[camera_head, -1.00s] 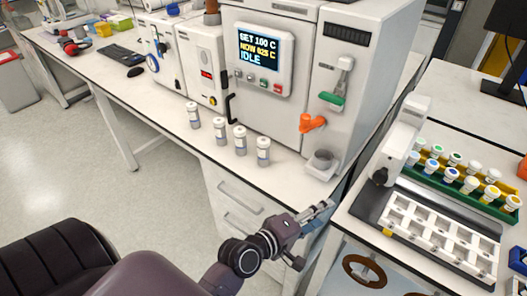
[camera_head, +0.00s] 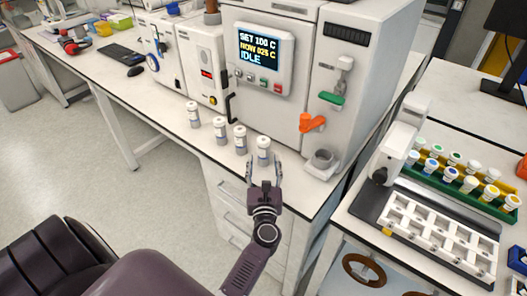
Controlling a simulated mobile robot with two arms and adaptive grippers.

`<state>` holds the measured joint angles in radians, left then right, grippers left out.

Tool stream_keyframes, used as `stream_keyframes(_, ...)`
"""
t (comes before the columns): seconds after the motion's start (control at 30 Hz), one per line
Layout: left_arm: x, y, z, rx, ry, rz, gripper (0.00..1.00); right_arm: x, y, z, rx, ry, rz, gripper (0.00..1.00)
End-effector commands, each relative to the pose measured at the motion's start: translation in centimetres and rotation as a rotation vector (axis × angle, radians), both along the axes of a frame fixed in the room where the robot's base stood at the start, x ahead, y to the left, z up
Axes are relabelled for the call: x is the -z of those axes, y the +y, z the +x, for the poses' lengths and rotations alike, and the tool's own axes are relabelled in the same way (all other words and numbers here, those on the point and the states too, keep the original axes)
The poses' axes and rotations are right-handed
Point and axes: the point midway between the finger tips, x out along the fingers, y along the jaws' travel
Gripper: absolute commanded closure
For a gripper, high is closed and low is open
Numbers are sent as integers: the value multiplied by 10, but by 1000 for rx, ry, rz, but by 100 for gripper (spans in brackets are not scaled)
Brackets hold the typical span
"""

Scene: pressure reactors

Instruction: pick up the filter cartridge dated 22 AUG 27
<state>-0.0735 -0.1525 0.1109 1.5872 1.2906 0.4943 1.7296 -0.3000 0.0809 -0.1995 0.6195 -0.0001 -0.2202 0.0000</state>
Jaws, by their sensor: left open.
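Several white filter cartridges stand upright in a row near the front edge of the bench. They are the leftmost cartridge (camera_head: 193,115), the second cartridge (camera_head: 220,131), the third cartridge (camera_head: 240,140) and the rightmost cartridge (camera_head: 263,151). Each has a grey band; any dates are too small to read. My left gripper (camera_head: 264,174) is open, its fingers pointing at the rightmost cartridge from the front. The fingertips are at or just short of its base; I cannot tell whether they touch it. My right gripper is not in view.
The reactor (camera_head: 270,60) stands behind the row, its screen reading IDLE.

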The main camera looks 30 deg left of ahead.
Motion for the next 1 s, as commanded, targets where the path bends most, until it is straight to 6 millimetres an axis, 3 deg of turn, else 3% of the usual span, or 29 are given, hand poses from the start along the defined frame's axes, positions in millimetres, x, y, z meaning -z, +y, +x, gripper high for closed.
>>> stream_keyframes(0.3, 0, 25, 37, 2, 1, 3, 51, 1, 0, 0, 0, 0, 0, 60)
stream_keyframes(0.63, 0, 29, 42, 2, 2, 2, 52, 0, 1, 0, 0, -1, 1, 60)
stream_keyframes(1.0, 0, 29, 42, 2, 2, 3, 93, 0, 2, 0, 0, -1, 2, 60)
